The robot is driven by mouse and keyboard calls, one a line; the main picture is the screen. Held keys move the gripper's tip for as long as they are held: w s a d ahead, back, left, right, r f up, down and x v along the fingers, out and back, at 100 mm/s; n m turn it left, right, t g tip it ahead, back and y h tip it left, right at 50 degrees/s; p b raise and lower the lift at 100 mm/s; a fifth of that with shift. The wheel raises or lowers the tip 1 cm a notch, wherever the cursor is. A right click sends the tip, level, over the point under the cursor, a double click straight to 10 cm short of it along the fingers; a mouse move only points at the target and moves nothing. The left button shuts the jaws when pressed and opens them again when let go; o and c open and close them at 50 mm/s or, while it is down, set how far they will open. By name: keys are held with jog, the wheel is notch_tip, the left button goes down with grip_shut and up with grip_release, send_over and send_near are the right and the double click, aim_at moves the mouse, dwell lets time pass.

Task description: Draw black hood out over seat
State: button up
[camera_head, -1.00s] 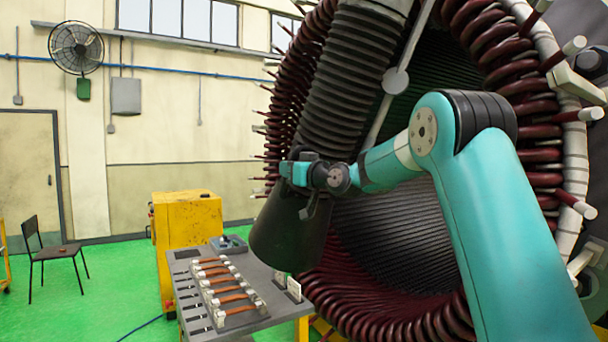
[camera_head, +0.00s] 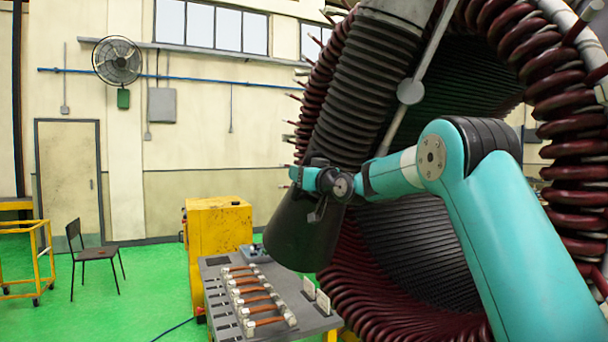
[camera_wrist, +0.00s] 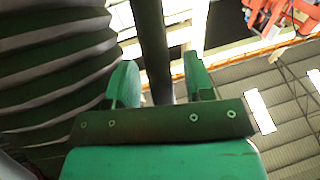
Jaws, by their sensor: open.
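The black hood (camera_head: 300,228) is a wide cone hanging tilted on a ribbed dark hose (camera_head: 368,85), in front of the stator's left side. My gripper (camera_wrist: 161,82) is at the hood's upper part in the head view, where my wrist hides its fingertips. In the wrist view its two green fingers are apart, with a dark bar (camera_wrist: 151,40) between them. I cannot tell whether they touch the bar. The ribbed hose (camera_wrist: 45,70) fills that view's left side. A chair with a dark seat (camera_head: 96,253) stands at the far left, well apart from the hood.
A grey bench (camera_head: 222,306) with copper-coloured coils stands below the hood, beside a yellow cabinet (camera_head: 217,240). The large stator (camera_head: 575,190) with dark red windings fills the right. A yellow trolley (camera_head: 30,262) is at the left edge. Green floor is open between chair and cabinet.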

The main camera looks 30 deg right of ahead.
jog(key=shift+s+f, duration=0.1)
jog(key=shift+s+d+f+b, duration=0.1)
jog(key=shift+s+f+b, duration=0.05)
jog(key=shift+s+b, duration=0.25)
jog(key=b+v, duration=0.9)
jog(key=v, duration=0.7)
jog(key=shift+s, duration=0.2)
jog(key=shift+d, duration=0.1)
jog(key=s+a+f+n+g+y, duration=0.15)
jog(key=s+a+f+g, duration=0.3)
jog(key=a+f, duration=0.45)
jog(key=s+a+f+n+g+y, duration=0.15)
jog(key=s+a+f+g, duration=0.35)
jog(key=a, duration=0.6)
jog(key=s+a+f+g, duration=0.2)
jog(key=s+f+g, duration=0.1)
jog(key=s+f, duration=0.2)
jog(key=s+a+f+n+g+h, duration=0.1)
jog(key=s+f, duration=0.4)
jog(key=s, duration=0.5)
jog(key=s+a+f+n+g, duration=0.1)
jog(key=s+a+f+g, duration=0.2)
jog(key=s+f+g, duration=0.2)
jog(key=shift+s+a+g+h, duration=0.25)
jog(key=shift+s+g+h, duration=0.2)
jog(key=shift+s, duration=0.7)
